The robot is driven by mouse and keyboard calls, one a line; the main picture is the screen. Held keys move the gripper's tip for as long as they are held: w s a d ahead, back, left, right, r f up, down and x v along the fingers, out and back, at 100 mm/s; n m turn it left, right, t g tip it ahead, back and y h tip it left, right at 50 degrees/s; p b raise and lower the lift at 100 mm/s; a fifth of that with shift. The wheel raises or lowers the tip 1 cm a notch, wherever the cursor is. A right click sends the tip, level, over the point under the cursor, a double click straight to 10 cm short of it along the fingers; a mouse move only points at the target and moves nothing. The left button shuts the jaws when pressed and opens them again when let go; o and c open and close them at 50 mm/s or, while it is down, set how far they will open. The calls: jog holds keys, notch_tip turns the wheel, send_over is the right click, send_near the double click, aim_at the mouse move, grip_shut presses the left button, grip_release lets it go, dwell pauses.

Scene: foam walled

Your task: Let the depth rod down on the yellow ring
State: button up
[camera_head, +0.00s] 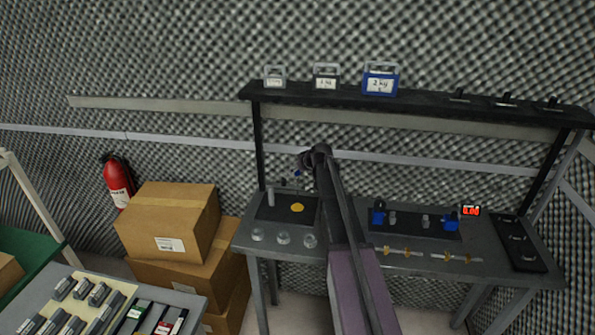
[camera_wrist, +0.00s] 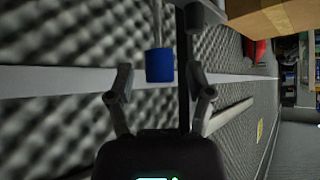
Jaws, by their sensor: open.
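The yellow ring (camera_head: 297,207) lies flat on a dark mat on the left part of the bench. A small blue piece (camera_head: 298,172) shows above the mat, beside my gripper (camera_head: 304,161). In the wrist view a blue cylinder (camera_wrist: 159,66) on a thin grey rod (camera_wrist: 157,20) appears to be the depth rod's head. It shows between the two fingers of my gripper (camera_wrist: 160,72), with a gap on each side. My gripper is open. I cannot tell how deep the blue head sits between the fingers. The rod's tip is out of the wrist view.
A grey cylinder (camera_head: 271,198) stands on the mat's left. Clear discs (camera_head: 283,239) line the bench's front edge. A dark shelf (camera_head: 420,100) with labelled weights runs above, on posts (camera_head: 259,145). A blue-ended fixture (camera_head: 415,220) is on the right. Cardboard boxes (camera_head: 170,225) stand left.

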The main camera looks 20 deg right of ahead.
aim_at(297, 186)
jog(key=c, duration=0.9)
jog(key=shift+o, duration=0.2)
notch_tip(297, 186, down, 6)
jog(key=b, duration=0.5)
jog(key=shift+r+b, duration=0.25)
jog(key=shift+b, duration=0.05)
jog(key=o, duration=0.9)
jog(key=shift+c, duration=0.2)
jog(key=shift+r, duration=0.15)
